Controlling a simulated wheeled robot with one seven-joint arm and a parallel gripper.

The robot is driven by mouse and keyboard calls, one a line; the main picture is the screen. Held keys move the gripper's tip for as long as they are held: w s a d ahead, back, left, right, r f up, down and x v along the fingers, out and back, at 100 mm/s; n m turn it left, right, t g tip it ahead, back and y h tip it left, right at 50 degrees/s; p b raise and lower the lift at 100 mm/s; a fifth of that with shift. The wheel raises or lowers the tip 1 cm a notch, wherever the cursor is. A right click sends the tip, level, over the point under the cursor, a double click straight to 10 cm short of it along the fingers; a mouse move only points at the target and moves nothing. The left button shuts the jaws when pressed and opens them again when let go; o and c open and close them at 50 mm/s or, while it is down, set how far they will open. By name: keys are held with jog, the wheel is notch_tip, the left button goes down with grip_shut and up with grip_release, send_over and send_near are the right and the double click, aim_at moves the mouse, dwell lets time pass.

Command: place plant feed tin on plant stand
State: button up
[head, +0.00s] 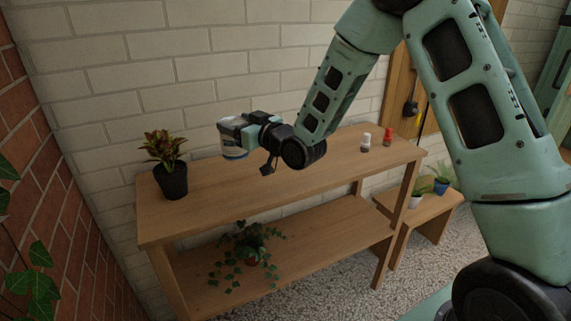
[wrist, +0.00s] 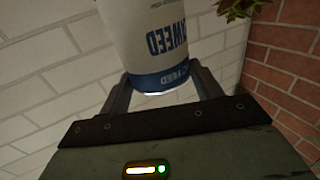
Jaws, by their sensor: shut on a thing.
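The plant feed tin (head: 233,153) is white with a blue band and carries blue lettering. In the wrist view the tin (wrist: 150,45) sits between the two fingers, its lower end toward the palm. My gripper (head: 240,134) is shut on it. In the head view the tin appears over the back left part of the top of the wooden two-tier plant stand (head: 215,190), near the brick wall. I cannot tell the exact gap between the tin and the top.
A dark pot with a red-green plant (head: 172,180) stands on the top's left end. A white-capped bottle (head: 366,142) and a red-capped one (head: 388,136) stand at right. A trailing plant (head: 250,250) is on the lower shelf. A low bench (head: 425,212) holds small pots. The top's front middle is clear.

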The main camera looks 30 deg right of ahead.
aim_at(242, 158)
notch_tip(242, 158, down, 10)
jog(key=shift+r+p, duration=0.1)
jog(key=shift+p, duration=0.25)
jog(key=o, duration=1.3)
jog(key=shift+f, duration=0.2)
